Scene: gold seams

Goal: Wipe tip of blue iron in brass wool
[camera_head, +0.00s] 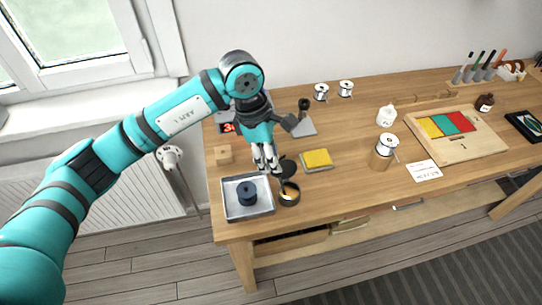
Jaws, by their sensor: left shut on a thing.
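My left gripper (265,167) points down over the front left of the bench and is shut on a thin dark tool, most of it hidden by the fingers. I take it for the iron, but its blue colour does not show clearly. Its lower end slants down towards a small dark round pot (290,199) with something yellow inside, which looks like the brass wool. I cannot tell whether the tip touches the wool. My right gripper is not in view.
A metal tray (230,211) holding a dark round thing (247,194) stands just left of the pot. A yellow sponge (317,158) lies to the right. A wooden block (222,155), a white-topped spool (387,145) and a board (470,149) stand around. The right front is mostly clear.

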